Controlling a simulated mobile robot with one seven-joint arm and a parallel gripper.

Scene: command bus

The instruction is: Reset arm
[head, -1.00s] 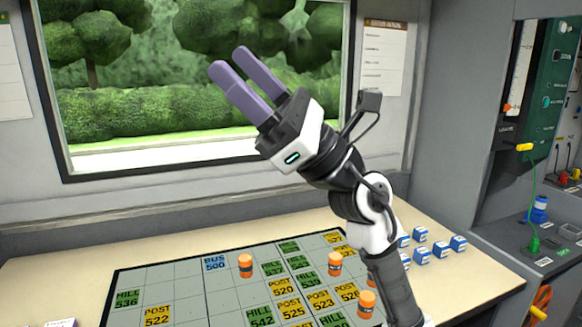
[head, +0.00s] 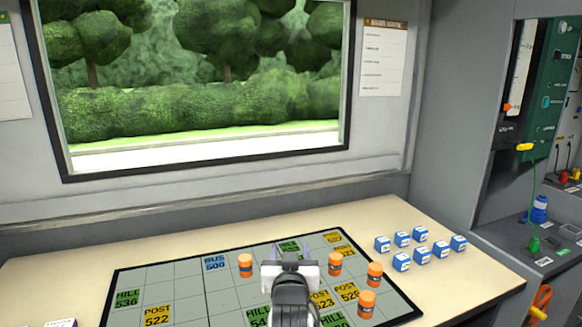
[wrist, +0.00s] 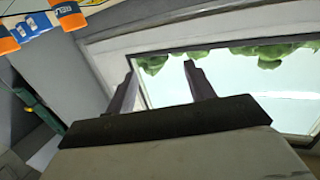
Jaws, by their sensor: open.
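My gripper (head: 291,247) is low over the board in the head view, its purple-grey fingers pointing away toward the window. The fingers are apart with nothing between them, as also shows in the wrist view (wrist: 160,68). My arm rises from the bottom edge of the head view and hides part of the board behind it.
A gridded board (head: 185,283) with labelled tiles and several orange cylinders (head: 335,264) covers much of the desk (head: 60,262). Several blue-and-white blocks (head: 421,233) stand at right. A window (head: 205,90) is behind; a grey panel with cables (head: 530,180) is at far right.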

